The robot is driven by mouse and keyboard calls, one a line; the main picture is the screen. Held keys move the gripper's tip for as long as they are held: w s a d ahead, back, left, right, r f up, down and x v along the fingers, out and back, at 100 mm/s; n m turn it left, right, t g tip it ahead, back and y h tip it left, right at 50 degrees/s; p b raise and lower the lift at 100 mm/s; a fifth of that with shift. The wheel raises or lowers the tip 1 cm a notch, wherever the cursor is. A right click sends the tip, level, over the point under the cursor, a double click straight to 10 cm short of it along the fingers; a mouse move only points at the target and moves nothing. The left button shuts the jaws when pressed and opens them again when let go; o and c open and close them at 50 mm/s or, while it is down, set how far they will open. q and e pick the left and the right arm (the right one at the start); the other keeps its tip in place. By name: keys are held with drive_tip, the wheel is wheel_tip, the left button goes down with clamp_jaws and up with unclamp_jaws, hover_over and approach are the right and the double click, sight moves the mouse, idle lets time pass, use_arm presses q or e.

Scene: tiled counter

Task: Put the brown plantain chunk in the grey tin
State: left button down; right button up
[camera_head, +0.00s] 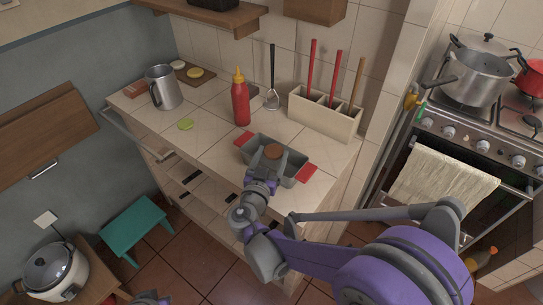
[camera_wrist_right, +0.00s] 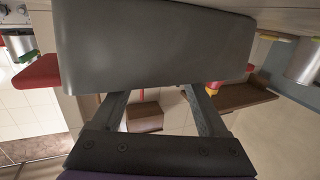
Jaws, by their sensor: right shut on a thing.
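The grey tin (camera_head: 297,172) is a rectangular pan with red handles on the counter near its front edge. Its wall fills the upper part of the right wrist view (camera_wrist_right: 150,45). The brown plantain chunk (camera_head: 272,151) shows at the tin's opening, at the tip of my right gripper (camera_head: 265,170). My right gripper is shut on the chunk. In the right wrist view its fingers pass behind the tin wall, which hides the tips and the chunk. A small purple part of my left arm (camera_head: 150,298) shows at the bottom edge; its jaws are not visible.
A red squeeze bottle (camera_head: 241,103) and a cream utensil holder (camera_head: 325,115) stand behind the tin. The counter left of the tin is mostly clear.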

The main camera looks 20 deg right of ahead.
drive_tip(key=shift+f+b, duration=0.35)
drive_tip(key=shift+f, duration=0.05)
drive_tip(key=shift+s+a+f, duration=0.1)
drive_tip(key=shift+s+f, duration=0.05)
drive_tip(key=o, duration=1.2)
drive_tip(key=shift+s, duration=0.1)
drive_tip(key=shift+o, duration=0.2)
drive_tip(key=shift+r, duration=0.25)
drive_tip(key=v, duration=1.1)
drive_tip(key=shift+s+a+r, duration=0.2)
drive_tip(key=shift+r, duration=0.2)
